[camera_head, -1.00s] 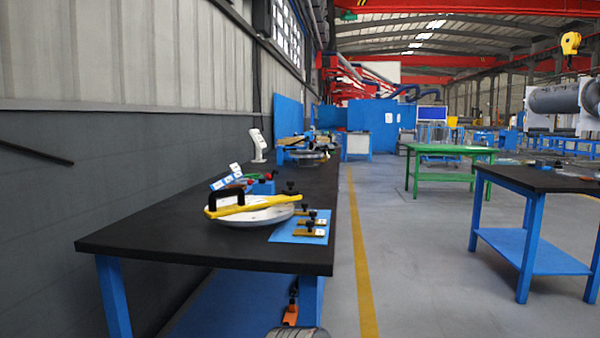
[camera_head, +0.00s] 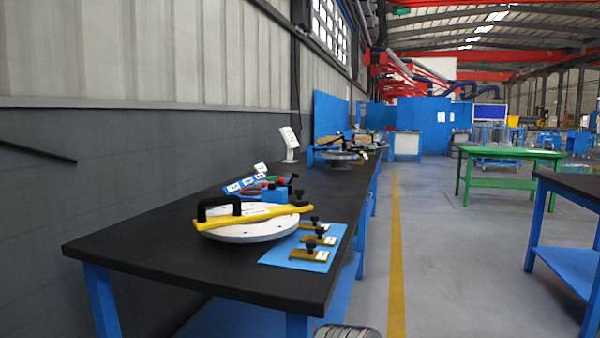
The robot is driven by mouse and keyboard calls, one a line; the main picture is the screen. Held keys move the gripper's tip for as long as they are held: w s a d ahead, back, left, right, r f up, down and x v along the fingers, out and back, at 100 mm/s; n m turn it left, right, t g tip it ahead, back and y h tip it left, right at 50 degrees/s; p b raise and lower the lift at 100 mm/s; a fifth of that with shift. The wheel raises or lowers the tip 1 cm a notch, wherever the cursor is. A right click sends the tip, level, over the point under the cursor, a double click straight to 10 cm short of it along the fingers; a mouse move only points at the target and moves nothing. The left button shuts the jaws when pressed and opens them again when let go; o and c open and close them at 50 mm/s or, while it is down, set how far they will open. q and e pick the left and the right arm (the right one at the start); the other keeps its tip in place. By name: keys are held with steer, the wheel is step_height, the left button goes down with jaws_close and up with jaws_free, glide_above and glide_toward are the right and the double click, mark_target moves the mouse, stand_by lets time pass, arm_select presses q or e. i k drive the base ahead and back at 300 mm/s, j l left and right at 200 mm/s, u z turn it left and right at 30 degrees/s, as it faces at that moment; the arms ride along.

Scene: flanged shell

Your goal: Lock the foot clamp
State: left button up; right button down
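No foot clamp can be made out for certain in the current head view. The black-topped bench (camera_head: 140,240) on the left carries a pale round disc (camera_head: 250,228) with a yellow bar (camera_head: 265,214) across it. The bar has a black handle at its left end. Several small brownish plates with black knobs (camera_head: 310,253) lie on a blue sheet (camera_head: 278,256) beside the disc. Neither of my grippers is in view.
A grey ribbed round object (camera_head: 347,331) is cut off by the bottom edge, close to the bench's near leg (camera_head: 299,325). Another dark-topped bench (camera_head: 575,185) stands at right, with a green table (camera_head: 510,153) beyond. Grey floor with a yellow line (camera_head: 396,250) lies open between the benches.

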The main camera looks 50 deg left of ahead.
mark_target(280, 181)
steer(key=i, duration=3.55)
steer(key=u, duration=5.05)
